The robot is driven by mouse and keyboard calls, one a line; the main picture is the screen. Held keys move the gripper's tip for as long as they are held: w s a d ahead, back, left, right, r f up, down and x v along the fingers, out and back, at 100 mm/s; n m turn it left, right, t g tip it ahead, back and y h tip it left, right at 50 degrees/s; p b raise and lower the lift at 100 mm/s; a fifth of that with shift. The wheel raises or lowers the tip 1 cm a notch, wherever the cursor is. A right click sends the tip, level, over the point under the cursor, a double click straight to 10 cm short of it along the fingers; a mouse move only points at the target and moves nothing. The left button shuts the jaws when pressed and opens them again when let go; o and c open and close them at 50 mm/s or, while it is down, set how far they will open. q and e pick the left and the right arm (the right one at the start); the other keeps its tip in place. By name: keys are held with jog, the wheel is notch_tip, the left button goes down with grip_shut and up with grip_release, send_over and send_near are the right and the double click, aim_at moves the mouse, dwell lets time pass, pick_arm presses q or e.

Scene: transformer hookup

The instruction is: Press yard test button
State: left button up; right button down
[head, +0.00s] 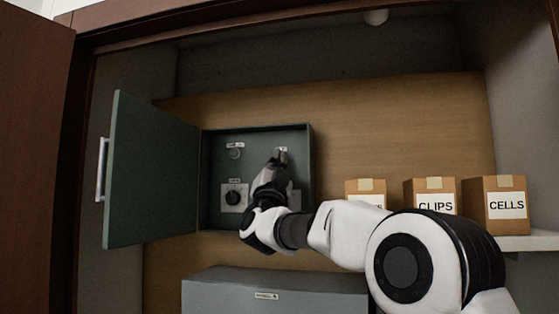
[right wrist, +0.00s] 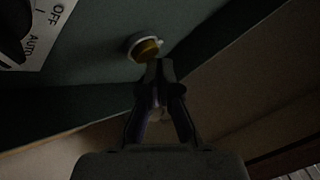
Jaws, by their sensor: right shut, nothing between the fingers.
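A grey-green control box (head: 214,215) stands open on the back wall, its door (head: 150,175) swung out to the left. In the right wrist view a yellow button (right wrist: 150,50) in a pale ring sits on the panel. My right gripper (head: 281,158) is shut and empty, reaching into the upper right of the box. In the right wrist view its fingertips (right wrist: 158,68) are at the yellow button and overlap its lower edge; I cannot tell whether they touch. The gripper hides most of this spot in the head view. My left gripper is not in view.
The panel also holds a round fitting (head: 235,153) at upper left and a black rotary knob (head: 233,198) below it. A switch plate marked OFF and AUTO (right wrist: 48,25) is near the button. Boxes, including CLIPS (head: 435,205) and CELLS (head: 506,205), stand right. A grey cabinet (head: 230,294) is below.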

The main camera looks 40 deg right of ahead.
jog(key=shift+w+d, duration=0.3)
dwell(0.9)
jog(key=shift+s+a+b, duration=0.55)
jog(key=shift+a+b, duration=0.1)
jog(key=shift+f, duration=0.1)
